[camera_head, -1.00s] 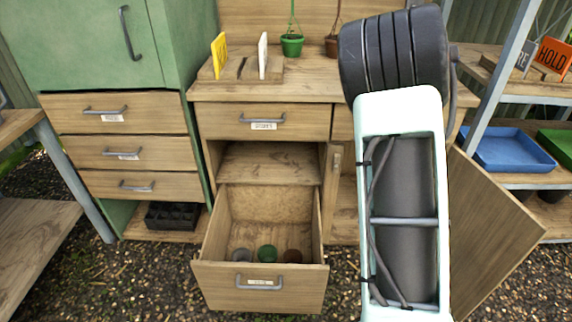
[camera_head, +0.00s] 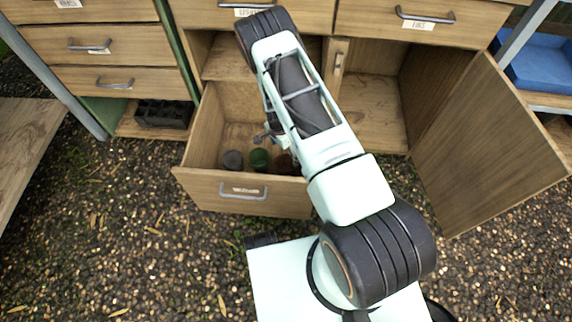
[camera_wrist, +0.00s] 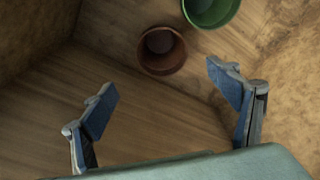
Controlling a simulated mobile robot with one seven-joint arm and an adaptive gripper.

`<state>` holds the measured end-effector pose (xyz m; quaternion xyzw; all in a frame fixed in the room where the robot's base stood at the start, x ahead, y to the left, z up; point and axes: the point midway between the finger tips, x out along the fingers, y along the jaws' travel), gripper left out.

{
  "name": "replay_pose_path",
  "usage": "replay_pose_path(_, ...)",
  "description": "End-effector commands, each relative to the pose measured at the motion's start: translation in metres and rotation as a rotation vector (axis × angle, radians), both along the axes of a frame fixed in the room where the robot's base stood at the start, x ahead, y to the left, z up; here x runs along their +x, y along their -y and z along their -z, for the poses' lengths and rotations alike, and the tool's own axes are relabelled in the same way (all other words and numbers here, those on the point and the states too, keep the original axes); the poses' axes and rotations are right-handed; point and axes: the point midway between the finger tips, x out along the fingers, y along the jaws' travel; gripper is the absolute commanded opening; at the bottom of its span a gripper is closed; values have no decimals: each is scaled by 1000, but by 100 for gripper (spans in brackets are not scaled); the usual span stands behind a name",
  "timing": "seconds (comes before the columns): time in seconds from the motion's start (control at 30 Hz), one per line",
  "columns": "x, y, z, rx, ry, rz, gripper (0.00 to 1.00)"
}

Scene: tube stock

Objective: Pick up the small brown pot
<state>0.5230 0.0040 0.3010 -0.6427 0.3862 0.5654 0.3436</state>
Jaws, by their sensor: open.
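The small brown pot (camera_wrist: 162,51) stands in the open lower drawer (camera_head: 240,191), and its open top shows in the wrist view. In the head view only part of the brown pot (camera_head: 283,163) shows beside my arm. My gripper (camera_wrist: 158,96) is open and empty in the wrist view, its two blue-padded fingers spread wide. The pot lies beyond the fingertips, between them sideways, apart from both. In the head view my arm reaches over the drawer and hides most of the gripper.
A cabinet door (camera_head: 490,150) stands open at the right. A black tray (camera_head: 163,114) sits at the left.

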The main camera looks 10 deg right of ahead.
Motion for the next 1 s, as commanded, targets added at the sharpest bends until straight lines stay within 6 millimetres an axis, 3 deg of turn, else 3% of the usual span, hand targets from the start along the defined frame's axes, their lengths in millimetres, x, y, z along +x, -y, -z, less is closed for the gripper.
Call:
replay_pose_path(0.3,-3,3,53,2,-9,15,82)
replay_pose_path(0.53,0,4,70,2,-8,14,82)
replay_pose_path(0.8,6,3,109,2,-8,14,82)
replay_pose_path(1.0,7,4,114,2,-6,14,82)
